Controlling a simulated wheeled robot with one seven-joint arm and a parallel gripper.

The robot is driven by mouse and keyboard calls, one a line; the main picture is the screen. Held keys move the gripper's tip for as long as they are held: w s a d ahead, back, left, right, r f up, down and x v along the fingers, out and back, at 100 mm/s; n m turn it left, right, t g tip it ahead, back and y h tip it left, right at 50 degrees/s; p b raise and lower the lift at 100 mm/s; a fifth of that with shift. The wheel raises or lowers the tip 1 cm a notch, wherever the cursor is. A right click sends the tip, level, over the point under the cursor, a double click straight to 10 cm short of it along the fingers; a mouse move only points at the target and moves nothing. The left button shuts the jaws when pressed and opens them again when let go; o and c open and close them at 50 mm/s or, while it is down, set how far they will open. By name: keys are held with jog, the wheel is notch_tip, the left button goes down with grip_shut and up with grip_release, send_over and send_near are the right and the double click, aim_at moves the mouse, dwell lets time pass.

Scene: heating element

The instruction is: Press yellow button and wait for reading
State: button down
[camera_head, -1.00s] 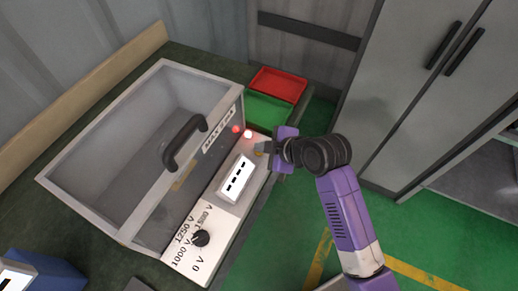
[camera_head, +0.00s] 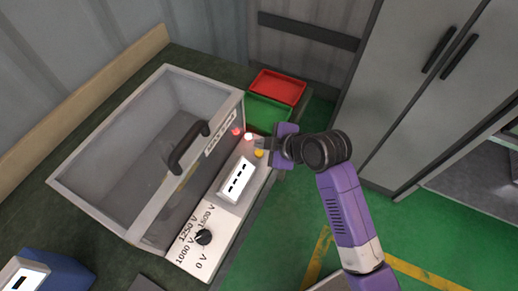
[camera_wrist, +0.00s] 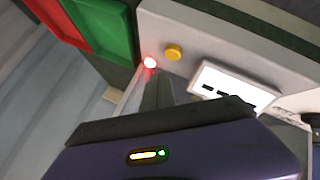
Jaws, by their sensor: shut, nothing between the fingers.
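The yellow button (camera_head: 259,153) sits on the light control panel (camera_head: 190,262) and shows clearly in the wrist view (camera_wrist: 173,53). A white display (camera_head: 238,180) with dark dashes and no digits stands beside it, also in the wrist view (camera_wrist: 232,85). My gripper (camera_head: 262,143) is shut and empty, at the panel's far end, close to the button. In the wrist view its fingertips (camera_wrist: 158,80) are beside the button, towards the glowing lamp (camera_wrist: 150,63); I cannot tell whether they touch the panel.
A clear-walled box with a dark handle (camera_head: 188,147) stands left of the panel. A black voltage knob (camera_head: 204,237) is at the near end. Red (camera_head: 278,87) and green (camera_head: 268,113) trays lie behind. Lamps (camera_head: 248,136) glow by the button.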

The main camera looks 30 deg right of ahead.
aim_at(262, 155)
jog(key=shift+r+p, duration=1.35)
jog(key=shift+r, duration=0.45)
jog(key=shift+f, duration=0.1)
